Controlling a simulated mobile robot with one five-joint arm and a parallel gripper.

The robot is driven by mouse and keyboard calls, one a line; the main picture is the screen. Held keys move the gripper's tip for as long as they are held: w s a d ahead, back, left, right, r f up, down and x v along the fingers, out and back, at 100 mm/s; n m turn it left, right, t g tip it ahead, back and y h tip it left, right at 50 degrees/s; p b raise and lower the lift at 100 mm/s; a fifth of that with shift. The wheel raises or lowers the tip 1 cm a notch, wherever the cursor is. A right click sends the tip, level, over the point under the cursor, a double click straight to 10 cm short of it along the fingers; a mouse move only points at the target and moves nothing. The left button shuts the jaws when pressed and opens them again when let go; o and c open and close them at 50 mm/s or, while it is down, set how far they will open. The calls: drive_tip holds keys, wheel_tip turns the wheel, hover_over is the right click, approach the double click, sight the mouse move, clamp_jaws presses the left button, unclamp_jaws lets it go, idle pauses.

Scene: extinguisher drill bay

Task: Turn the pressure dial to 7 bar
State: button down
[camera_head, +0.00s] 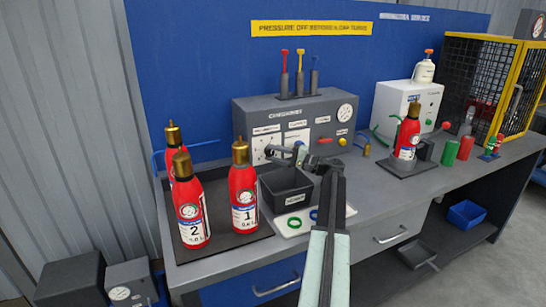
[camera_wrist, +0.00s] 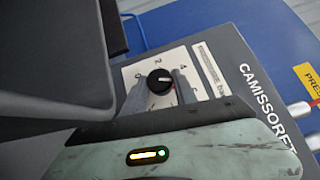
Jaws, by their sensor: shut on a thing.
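The pressure dial is a black round knob (camera_wrist: 160,82) on a white scale plate (camera_wrist: 132,70), set in the grey CAMISSORET console (camera_wrist: 232,62). Marks 0, 2 and 4 show around the knob; the far part of the scale is hidden by my gripper. A small light pointer mark shows on the knob, but I cannot read its value surely. My gripper (camera_wrist: 159,92) has its two grey fingers on either side of the knob, shut on it. In the head view my gripper (camera_head: 284,155) is at the lower left front of the console (camera_head: 335,109), covering part of the dial.
A dark bin (camera_head: 286,190) stands just below my gripper. Red extinguishers 1 (camera_head: 243,190) and 2 (camera_head: 189,212) and another behind stand on the left tray. A further red extinguisher (camera_head: 406,137) stands right.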

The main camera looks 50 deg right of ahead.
drive_tip(key=c, duration=1)
unclamp_jaws()
drive_tip(key=shift+w, duration=0.1)
drive_tip(key=v, duration=0.7)
drive_tip(key=shift+s+d+b, duration=0.1)
drive_tip(key=shift+s+b, duration=0.3)
